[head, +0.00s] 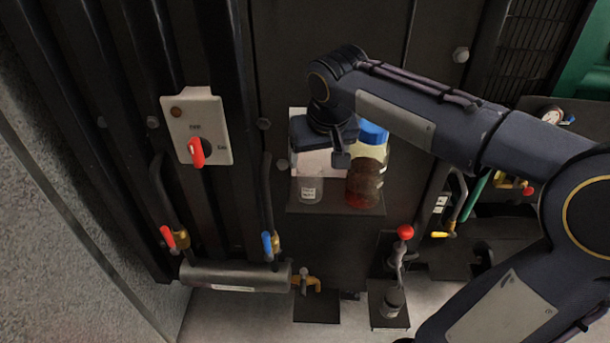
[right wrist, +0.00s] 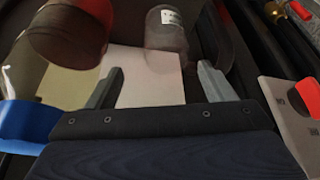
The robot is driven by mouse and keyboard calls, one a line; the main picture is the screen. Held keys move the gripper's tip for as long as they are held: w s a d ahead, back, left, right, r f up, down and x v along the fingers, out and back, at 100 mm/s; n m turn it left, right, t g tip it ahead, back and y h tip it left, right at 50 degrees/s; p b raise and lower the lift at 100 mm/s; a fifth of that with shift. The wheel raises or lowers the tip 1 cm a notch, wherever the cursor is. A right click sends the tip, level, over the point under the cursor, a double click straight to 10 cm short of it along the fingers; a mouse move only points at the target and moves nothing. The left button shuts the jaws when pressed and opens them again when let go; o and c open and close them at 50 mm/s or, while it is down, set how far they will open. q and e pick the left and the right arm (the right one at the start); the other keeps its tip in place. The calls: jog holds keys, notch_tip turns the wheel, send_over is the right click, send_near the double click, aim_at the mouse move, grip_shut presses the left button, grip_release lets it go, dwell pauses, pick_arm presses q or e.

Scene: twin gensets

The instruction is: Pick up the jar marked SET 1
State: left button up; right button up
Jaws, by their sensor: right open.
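A small clear jar with a white label (head: 309,190) stands on a small dark shelf (head: 335,208); its lettering is too small to read for certain. My right gripper (head: 327,160) is above it and hides its upper part. In the right wrist view, the clear jar (right wrist: 167,30) lies beyond the open fingers (right wrist: 161,70), roughly in line with the gap and apart from them. Another jar (head: 392,300) stands on a low bracket under a red-knobbed tap (head: 404,233). My left gripper is not in view.
A larger jar of dark red-brown stuff (head: 364,183) with a blue lid (head: 373,132) stands close right of the clear jar. A white sheet (head: 298,122) is behind them. Left are a red rotary switch (head: 196,152) and valves with red (head: 167,236) and blue (head: 267,243) handles.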

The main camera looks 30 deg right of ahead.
aim_at(309, 175)
jog(key=x, duration=0.5)
jog(key=a+p+x, duration=0.1)
jog(key=x, duration=0.1)
jog(key=shift+f, duration=0.3)
jog(key=c, duration=1.1)
jog(key=shift+o, duration=0.2)
jog(key=shift+r, duration=0.1)
